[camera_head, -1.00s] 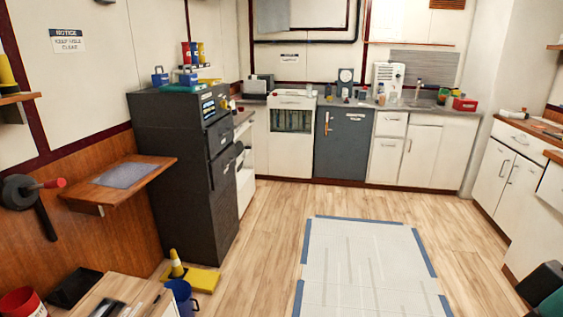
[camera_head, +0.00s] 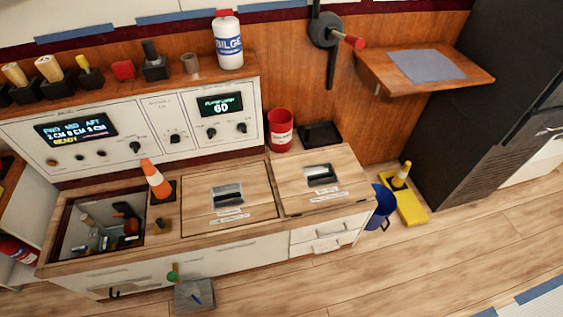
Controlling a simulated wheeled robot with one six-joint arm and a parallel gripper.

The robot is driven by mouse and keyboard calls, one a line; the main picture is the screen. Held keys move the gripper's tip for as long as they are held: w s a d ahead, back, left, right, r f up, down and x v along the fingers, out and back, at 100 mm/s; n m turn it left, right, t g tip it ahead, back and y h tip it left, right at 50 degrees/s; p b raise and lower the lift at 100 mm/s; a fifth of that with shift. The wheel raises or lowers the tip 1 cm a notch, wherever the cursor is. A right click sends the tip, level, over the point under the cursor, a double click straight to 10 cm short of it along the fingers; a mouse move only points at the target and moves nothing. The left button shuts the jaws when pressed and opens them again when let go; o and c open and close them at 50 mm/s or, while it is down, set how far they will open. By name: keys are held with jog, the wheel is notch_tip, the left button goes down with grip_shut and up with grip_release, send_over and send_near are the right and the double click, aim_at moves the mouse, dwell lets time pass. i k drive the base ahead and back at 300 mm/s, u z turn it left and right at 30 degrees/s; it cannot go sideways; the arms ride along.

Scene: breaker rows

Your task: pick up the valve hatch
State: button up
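Two wooden hatch panels with dark recessed handles and small white labels are set in the counter. One is the middle hatch (camera_head: 205,217); the other is the right hatch (camera_head: 295,197). Both look closed and lie flat. Their labels are too small to read, so I cannot tell which is the valve hatch. An orange and white cone (camera_head: 155,180) stands just left of the middle hatch. My gripper is not in view.
Left of the hatches is an open compartment (camera_head: 69,238) holding tools. A control panel (camera_head: 140,125) rises behind the counter. A red bucket (camera_head: 281,132) and black tray (camera_head: 320,134) stand behind the right hatch.

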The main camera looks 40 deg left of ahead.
aim_at(307, 181)
jog(key=u, duration=1)
jog(key=i, duration=0.95)
jog(key=u, duration=0.8)
